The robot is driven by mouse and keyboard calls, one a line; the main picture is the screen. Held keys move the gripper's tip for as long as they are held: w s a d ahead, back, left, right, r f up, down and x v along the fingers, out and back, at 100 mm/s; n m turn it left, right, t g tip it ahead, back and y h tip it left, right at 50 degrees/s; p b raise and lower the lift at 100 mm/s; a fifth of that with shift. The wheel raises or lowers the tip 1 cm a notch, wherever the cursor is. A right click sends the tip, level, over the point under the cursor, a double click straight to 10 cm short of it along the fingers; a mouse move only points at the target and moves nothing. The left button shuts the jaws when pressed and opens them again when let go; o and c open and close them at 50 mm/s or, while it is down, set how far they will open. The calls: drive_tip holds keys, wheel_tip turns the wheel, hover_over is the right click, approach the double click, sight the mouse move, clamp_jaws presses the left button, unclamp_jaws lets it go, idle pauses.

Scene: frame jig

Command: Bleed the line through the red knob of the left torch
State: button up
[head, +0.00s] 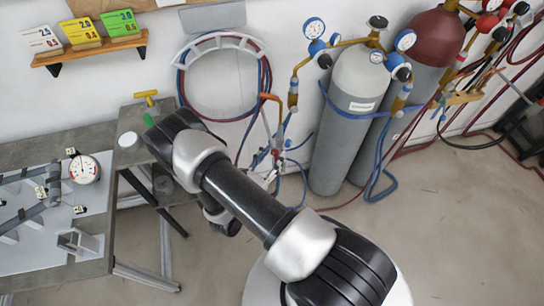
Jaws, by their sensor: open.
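The torches hang near the wall below the hose ring. An orange-red bent torch part (268,98) stands uppermost, with small red and blue knobs (276,151) lower down. At this size I cannot tell left torch from right, or which red knob belongs to which.
Two gas cylinders, grey (345,125) and red-topped (434,38), stand at right with gauges and hoses. A hose ring (222,75) hangs on the wall. The workbench (95,130) at left holds a jig, a dial gauge (84,168) and a yellow-handled tool (147,97).

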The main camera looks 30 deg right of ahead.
drive_tip(key=shift+w, duration=0.1)
drive_tip(key=shift+c, duration=0.2)
clamp_jaws()
idle(0.4)
